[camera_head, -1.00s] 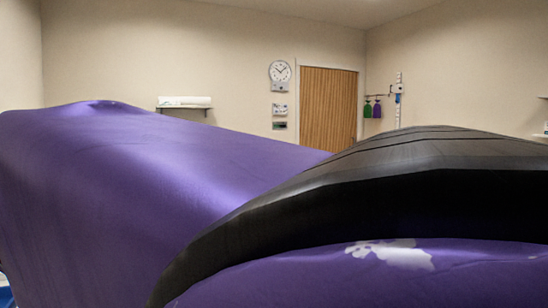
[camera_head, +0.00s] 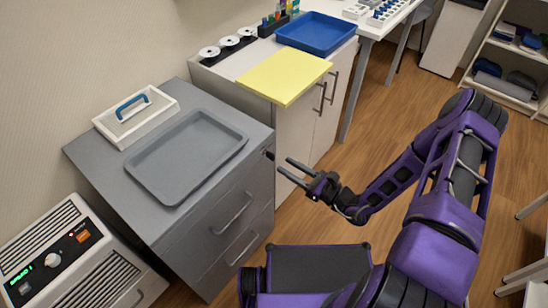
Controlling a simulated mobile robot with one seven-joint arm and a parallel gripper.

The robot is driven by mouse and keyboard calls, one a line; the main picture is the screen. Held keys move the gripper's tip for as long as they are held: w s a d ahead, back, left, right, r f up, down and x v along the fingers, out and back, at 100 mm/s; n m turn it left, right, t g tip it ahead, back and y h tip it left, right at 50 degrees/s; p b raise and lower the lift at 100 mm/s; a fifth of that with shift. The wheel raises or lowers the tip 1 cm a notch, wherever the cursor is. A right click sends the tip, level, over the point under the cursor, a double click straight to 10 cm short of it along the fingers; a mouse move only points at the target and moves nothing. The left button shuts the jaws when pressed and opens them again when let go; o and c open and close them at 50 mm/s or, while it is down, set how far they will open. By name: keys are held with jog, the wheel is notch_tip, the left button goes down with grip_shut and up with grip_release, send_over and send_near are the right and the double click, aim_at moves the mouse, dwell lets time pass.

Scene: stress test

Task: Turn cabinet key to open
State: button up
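A grey drawer cabinet (camera_head: 190,238) stands at the left, with two handled drawers on its front. A small dark piece (camera_head: 268,155) sits at the upper right of that front; it may be the lock or key, but it is too small to tell. My gripper (camera_head: 283,165) is just right of and below this piece in the picture. Its two fingers are apart, with nothing seen between them. I cannot tell whether a fingertip touches the piece or the cabinet. A white cabinet (camera_head: 298,130) with two shut doors and bar handles stands behind the gripper; no key shows on it.
A grey tray (camera_head: 240,148) and a white box with blue handle (camera_head: 137,115) lie on the grey cabinet. A yellow board (camera_head: 285,73) overhangs the white cabinet beside a blue tray (camera_head: 318,34). A machine (camera_head: 62,250) stands at left. Wooden floor (camera_head: 375,150) is open at right.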

aim_at(274, 158)
jog(key=x, duration=0.6)
jog(key=shift+w, duration=0.1)
jog(key=shift+c, duration=0.3)
grip_shut()
